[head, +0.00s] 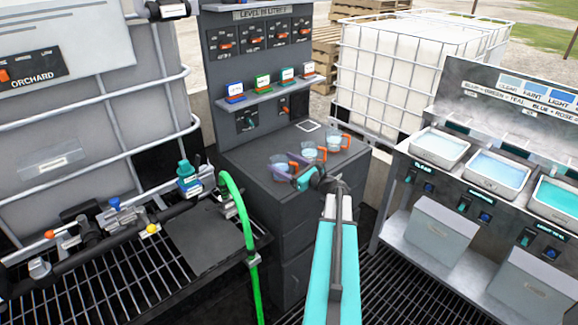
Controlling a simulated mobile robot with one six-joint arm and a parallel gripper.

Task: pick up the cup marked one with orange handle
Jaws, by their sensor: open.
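Several clear cups with orange handles stand on the dark cabinet top: a near-left cup (279,162), a middle cup (309,150) and a far-right cup (335,138). Their marks are too small to read, so I cannot tell which is marked one. My gripper (293,174) is open at the end of my teal arm, just in front of the near-left and middle cups. It partly overlaps the near-left cup in the picture. I cannot tell whether it touches that cup or whether the cup lies between its fingers.
A dark panel (222,105) with a shelf of small coloured cards rises behind the cabinet. A bench with liquid trays (440,148) stands at right. At left are pipes, a grated bench (100,285) and a green hose (246,220). A white pad (307,126) lies behind the cups.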

